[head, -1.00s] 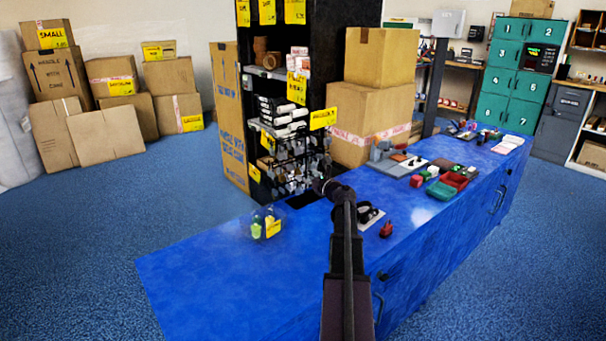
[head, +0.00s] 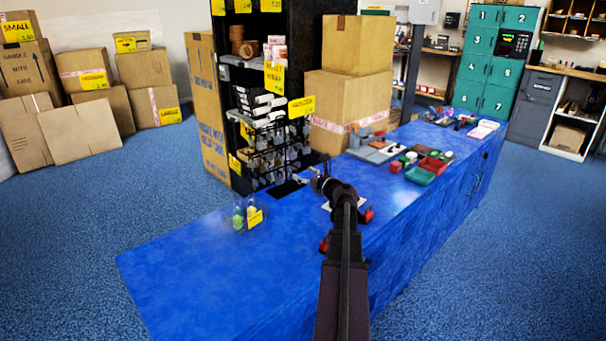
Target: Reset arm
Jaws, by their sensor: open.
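My arm reaches up from the bottom of the head view over the blue counter (head: 200,275). My gripper (head: 302,180) is at its far end, above the counter near the foot of the black shelf rack. Its fingers point left and are apart, with nothing seen between them. The arm hides part of a white-based item (head: 328,205) and partly covers red pieces (head: 367,215) beside it.
A clear container with green items and a yellow tag (head: 246,215) stands left of my gripper. The black rack (head: 312,60) and stacked cartons (head: 345,95) stand behind. Red and green trays (head: 420,175) lie right. The counter's near left part is bare.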

